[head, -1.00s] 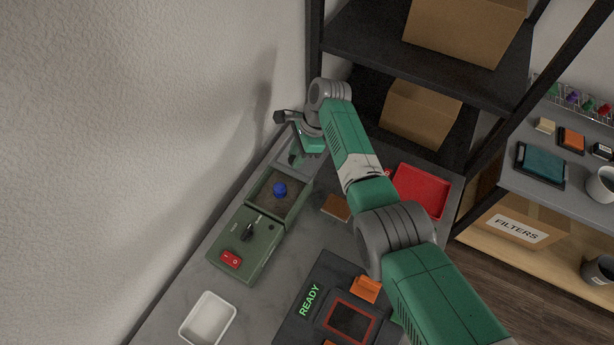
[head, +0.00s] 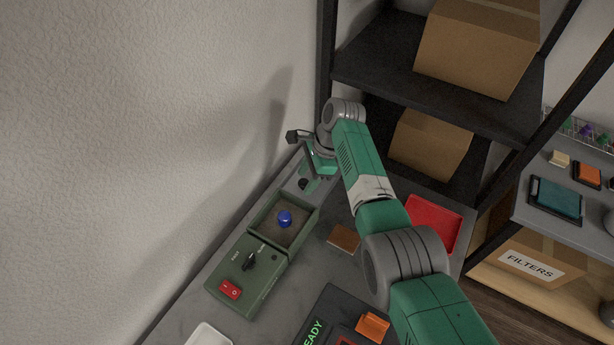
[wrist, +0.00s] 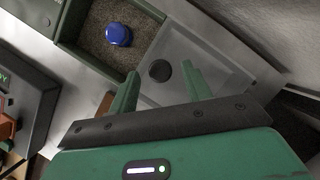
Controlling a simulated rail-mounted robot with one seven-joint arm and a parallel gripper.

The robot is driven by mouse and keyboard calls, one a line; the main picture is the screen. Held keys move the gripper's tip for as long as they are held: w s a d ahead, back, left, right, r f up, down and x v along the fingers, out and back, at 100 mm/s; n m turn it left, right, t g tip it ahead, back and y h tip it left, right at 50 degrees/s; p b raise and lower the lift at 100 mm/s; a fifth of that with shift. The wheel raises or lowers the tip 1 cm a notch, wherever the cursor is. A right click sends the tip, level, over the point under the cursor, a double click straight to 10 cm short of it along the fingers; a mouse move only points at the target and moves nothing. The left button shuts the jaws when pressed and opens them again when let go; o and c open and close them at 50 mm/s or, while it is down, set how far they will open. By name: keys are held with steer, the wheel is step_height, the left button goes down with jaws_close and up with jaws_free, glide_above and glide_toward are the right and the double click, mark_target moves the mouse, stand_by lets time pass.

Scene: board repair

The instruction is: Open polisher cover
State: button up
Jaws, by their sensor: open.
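The polisher is a green box (head: 262,262) with an open-topped compartment (head: 304,226) that holds a blue knob (head: 285,218) on a brown bed. Its clear cover (head: 296,178) lies beyond the compartment's far edge, swung back off it, with a dark round knob (head: 303,185). The wrist view shows the clear cover (wrist: 215,75) and its black knob (wrist: 160,70) beyond the fingertips. My gripper (head: 314,178) is over the cover. It is open, with the knob showing between its two green fingers (wrist: 160,68) and the fingers apart from it in that view. Exact height is unclear.
A red switch (head: 230,290) and a black dial (head: 249,261) are on the polisher's front. A wall runs along the left, and a dark shelf post (head: 326,70) stands behind my gripper. A brown board (head: 344,238) and red tray (head: 433,222) lie on the bench to the right.

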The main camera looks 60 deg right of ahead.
steer(key=p+v, duration=0.1)
steer(key=v, duration=0.6)
steer(key=shift+r+p, duration=0.25)
steer(key=shift+p, duration=0.15)
